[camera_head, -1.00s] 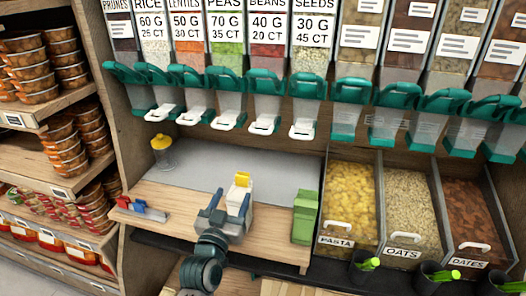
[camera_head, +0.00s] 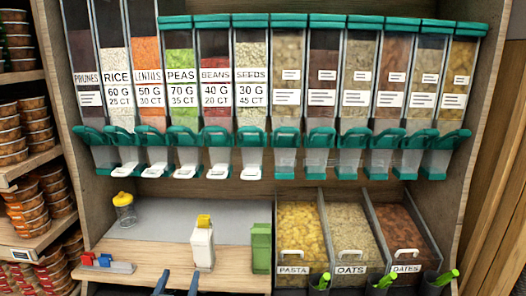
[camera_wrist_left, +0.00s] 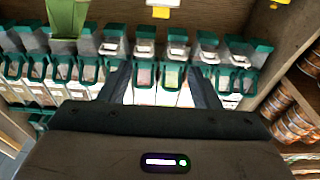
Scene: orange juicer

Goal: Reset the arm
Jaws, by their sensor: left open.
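My left gripper (camera_head: 178,285) shows at the bottom edge of the head view, its two dark blue-grey fingers apart and nothing between them. In the left wrist view, where the scene is upside down, the fingers (camera_wrist_left: 160,88) are also spread and empty. A white container with a yellow cap (camera_head: 202,247) stands upright on the wooden counter, beyond and to the right of the gripper, apart from it. The container also shows at the top of the wrist view (camera_wrist_left: 159,5). The rest of my left arm is out of the head view. My right gripper is not seen.
The wooden counter (camera_head: 155,262) bears a glass jar with a yellow lid (camera_head: 124,210), a red and blue piece (camera_head: 105,263) and a green container (camera_head: 261,248). Dispensers (camera_head: 182,140) hang above. Bins of pasta (camera_head: 293,268), oats and dates stand at right.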

